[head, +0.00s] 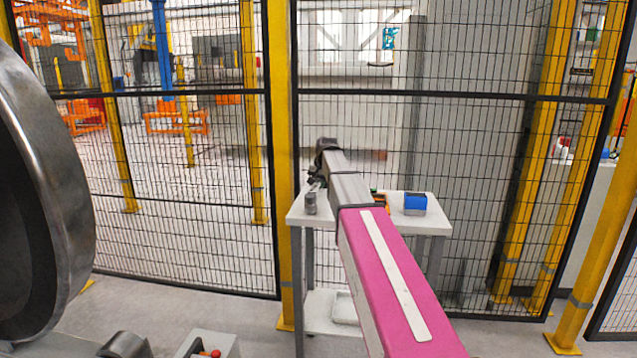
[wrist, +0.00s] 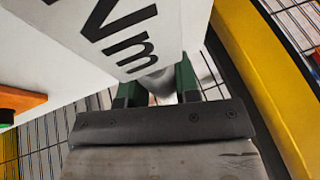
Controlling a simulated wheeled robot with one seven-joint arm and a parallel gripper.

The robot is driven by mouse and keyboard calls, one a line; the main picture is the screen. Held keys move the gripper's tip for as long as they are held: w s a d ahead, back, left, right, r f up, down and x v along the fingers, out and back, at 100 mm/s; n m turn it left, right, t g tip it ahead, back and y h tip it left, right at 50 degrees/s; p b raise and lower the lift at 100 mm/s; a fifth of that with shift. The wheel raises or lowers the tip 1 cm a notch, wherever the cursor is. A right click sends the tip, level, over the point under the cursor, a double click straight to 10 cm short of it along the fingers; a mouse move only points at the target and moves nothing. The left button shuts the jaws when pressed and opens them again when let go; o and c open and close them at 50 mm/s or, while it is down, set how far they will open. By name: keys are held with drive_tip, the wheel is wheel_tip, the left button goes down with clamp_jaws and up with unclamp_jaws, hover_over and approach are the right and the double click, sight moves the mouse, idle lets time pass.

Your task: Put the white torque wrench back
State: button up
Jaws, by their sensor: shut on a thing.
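My gripper (wrist: 158,92) shows in the wrist view with its two green-faced fingers closed on a pale grey-white rounded piece, which I take to be the white torque wrench (wrist: 154,83).
A yellow post (head: 283,150) and mesh fence stand close by. A large steel wheel (head: 45,200) is at left.

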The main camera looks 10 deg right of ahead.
drive_tip(key=shift+f, duration=0.3)
drive_tip(key=o, duration=1.1)
